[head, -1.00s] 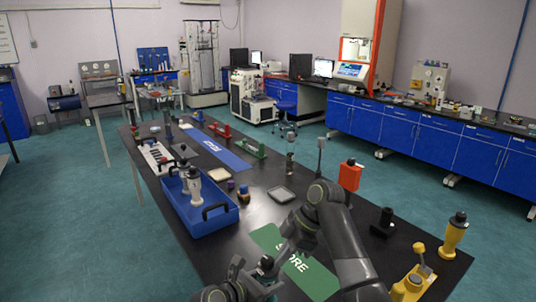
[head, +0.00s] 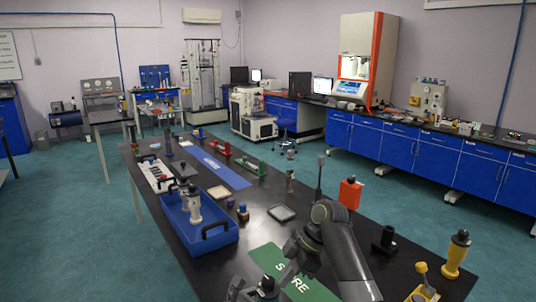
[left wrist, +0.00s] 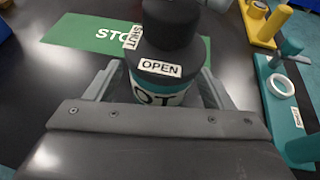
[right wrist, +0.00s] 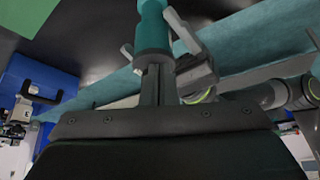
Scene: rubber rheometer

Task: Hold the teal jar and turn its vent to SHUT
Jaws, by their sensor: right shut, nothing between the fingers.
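The teal jar (left wrist: 160,92) stands upright in the left wrist view, with a white and teal label and a black top. An OPEN label (left wrist: 160,68) faces the camera; a SHUT label (left wrist: 131,37) is at the left. The left gripper's fingers (left wrist: 165,86) lie against both sides of the jar. In the head view the black top (head: 268,284) shows at the bottom edge. My right gripper (right wrist: 156,84) is shut and empty. A teal post-like thing (right wrist: 152,32) is just beyond its tips; I cannot tell if they touch.
The green STORE mat (head: 265,257) lies beside the jar. A teal fixture (left wrist: 277,112) with a white ring is to the right in the left wrist view. A blue tray (head: 190,240) stands left; a yellow bottle (head: 456,257) and red box (head: 349,193) stand right.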

